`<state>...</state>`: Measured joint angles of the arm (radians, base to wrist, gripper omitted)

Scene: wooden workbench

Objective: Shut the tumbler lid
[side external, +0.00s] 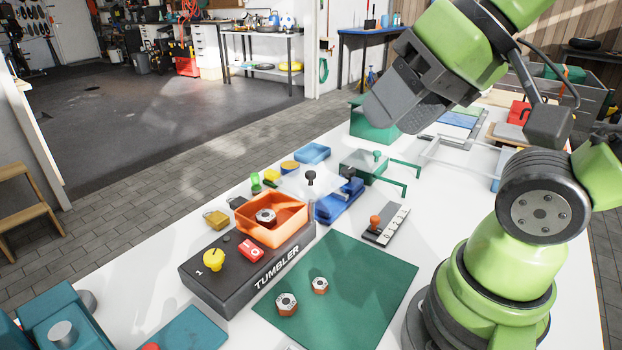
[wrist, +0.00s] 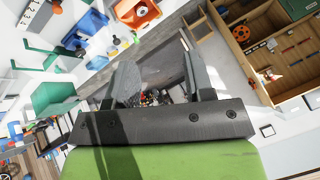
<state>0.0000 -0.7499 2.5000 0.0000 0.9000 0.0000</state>
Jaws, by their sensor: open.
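The tumbler (side external: 222,290) is a black box with white lettering on the near left of the bench. On it sit an orange open tray (side external: 290,234) holding a hex nut (side external: 266,216), a yellow knob (side external: 213,258) and a red switch (side external: 250,250). A clear lid with a black knob (side external: 311,178) stands raised behind the tray, so the tray is uncovered. The orange tray also shows at the top of the wrist view (wrist: 124,12). My gripper (side external: 385,112) is high above the bench, to the right of the lid and apart from it. Its fingers (wrist: 162,88) are spread and empty.
A green mat (side external: 350,305) with two hex nuts lies right of the tumbler. A blue tool (side external: 338,205) and a grey strip with an orange knob (side external: 386,226) are close to the lid. Green handled frames (side external: 365,165) stand behind. Teal blocks (side external: 60,310) are front left.

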